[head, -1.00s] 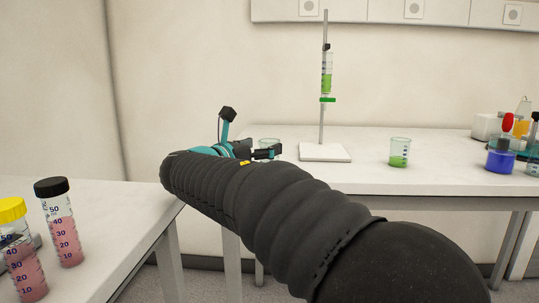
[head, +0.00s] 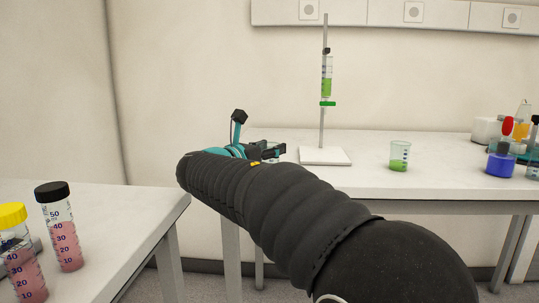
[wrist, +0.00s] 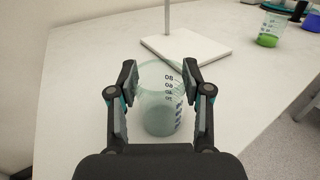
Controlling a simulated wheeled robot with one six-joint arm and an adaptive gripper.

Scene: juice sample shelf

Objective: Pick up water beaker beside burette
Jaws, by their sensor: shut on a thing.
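The water beaker (wrist: 158,110) is clear with dark scale marks and stands upright between the fingers in the wrist view. My gripper (wrist: 160,82) is shut on it, one finger on each side. In the head view my gripper (head: 272,151) is at the left end of the far bench, and the beaker is hidden there behind my arm. The burette (head: 327,80) holds green liquid and is clamped on a stand with a white base (head: 325,155), just right of my gripper. The base also shows beyond the beaker in the wrist view (wrist: 190,50).
A beaker of green liquid (head: 399,157) stands right of the stand. A blue flask (head: 500,163) and other glassware are at the far right. Capped tubes of pink liquid (head: 64,228) stand on the near left table (head: 120,205). The bench front is clear.

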